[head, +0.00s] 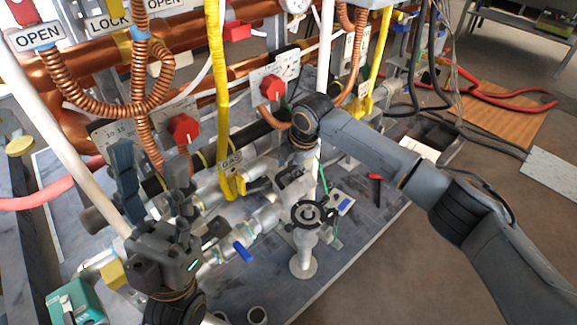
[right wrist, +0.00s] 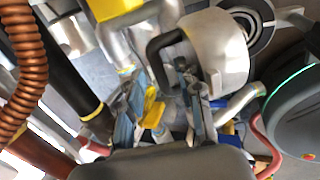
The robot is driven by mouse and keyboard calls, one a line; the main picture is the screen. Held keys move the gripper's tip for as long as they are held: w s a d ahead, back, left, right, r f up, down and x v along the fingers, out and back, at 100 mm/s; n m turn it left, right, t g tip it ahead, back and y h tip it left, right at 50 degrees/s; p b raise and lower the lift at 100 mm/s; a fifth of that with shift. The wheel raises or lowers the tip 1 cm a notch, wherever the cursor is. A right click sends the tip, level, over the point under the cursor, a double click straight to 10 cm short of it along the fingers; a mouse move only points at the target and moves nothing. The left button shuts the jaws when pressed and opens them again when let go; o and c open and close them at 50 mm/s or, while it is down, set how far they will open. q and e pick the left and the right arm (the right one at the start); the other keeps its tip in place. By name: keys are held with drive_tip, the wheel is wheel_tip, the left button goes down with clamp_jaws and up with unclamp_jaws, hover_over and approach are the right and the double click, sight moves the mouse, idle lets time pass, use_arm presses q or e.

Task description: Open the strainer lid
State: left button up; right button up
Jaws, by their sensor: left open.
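I cannot tell for sure which part is the strainer lid. In the right wrist view a pale grey round housing (right wrist: 218,48) carries a black bent handle (right wrist: 160,45). In the head view a black wheel-shaped cap (head: 307,213) tops an upright grey pipe. My right gripper (right wrist: 168,98) has its two fingers apart, just below the handle and housing, with nothing clearly between them. In the head view my right arm hides most of that spot. My left gripper (head: 150,165) is open and empty, pointing up among the pipes at left.
Red knobs (head: 184,128), copper pipes, a yellow pipe (head: 220,90) and a blue-handled valve (head: 242,250) crowd around both grippers. A teal box (head: 75,302) stands at lower left. The floor (head: 390,270) at lower right is clear.

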clamp_jaws()
